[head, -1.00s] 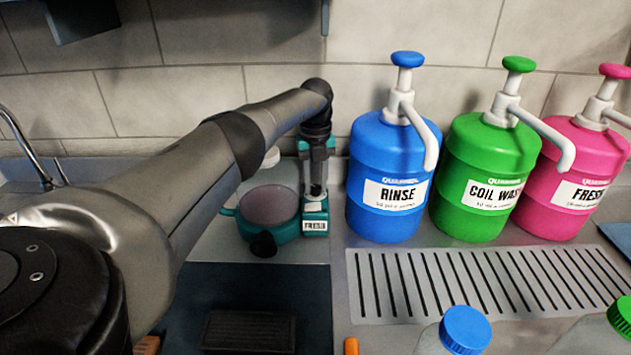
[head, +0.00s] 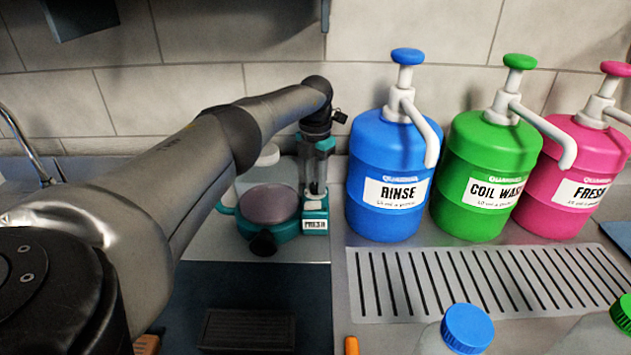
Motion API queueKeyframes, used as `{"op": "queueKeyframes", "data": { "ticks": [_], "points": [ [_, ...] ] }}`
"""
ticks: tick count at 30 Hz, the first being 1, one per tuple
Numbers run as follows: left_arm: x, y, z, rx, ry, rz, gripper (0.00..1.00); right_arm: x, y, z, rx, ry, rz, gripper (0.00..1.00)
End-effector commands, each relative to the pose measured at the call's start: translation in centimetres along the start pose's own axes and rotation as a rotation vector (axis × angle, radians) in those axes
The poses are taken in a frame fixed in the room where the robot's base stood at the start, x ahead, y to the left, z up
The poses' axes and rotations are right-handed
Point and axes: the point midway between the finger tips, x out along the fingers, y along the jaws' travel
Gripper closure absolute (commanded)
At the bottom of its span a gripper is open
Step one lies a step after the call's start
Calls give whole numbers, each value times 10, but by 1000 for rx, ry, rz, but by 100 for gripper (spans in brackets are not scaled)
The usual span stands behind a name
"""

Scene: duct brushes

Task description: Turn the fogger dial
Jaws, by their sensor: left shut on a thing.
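The teal fogger (head: 285,229) stands on the counter left of the blue bottle. A small white label on the column's base appears to read FRESH. The arm and wrist hide most of the fingers and the dial. My right gripper is not in view.
Blue RINSE (head: 392,225), green COIL WASH (head: 478,220) and pink FRESH (head: 553,215) pump bottles stand close on the right. A slotted drain plate (head: 480,312) lies in front of them. A blue-capped bottle (head: 467,325) is at the front. A tiled wall is behind.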

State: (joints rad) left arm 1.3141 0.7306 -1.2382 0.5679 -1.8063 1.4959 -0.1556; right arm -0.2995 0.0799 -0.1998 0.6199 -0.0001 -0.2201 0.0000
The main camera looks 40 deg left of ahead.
Motion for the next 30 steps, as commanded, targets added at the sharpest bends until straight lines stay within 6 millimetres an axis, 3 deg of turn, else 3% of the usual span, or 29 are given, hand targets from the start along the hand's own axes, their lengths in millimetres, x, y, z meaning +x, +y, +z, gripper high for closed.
{"op": "queueKeyframes", "data": {
  "ticks": [11, 26, 27, 30],
  "points": [
    [-2, 1, 1, 140, -4, 1, 100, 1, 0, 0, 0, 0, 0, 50],
    [-2, 1, 1, 155, -5, 1, 100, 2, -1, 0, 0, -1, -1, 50],
    [-2, 1, 1, 155, -5, 1, 63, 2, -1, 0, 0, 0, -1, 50],
    [-2, 0, 1, 155, -4, 1, 53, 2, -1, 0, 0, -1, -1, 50]
  ]
}}
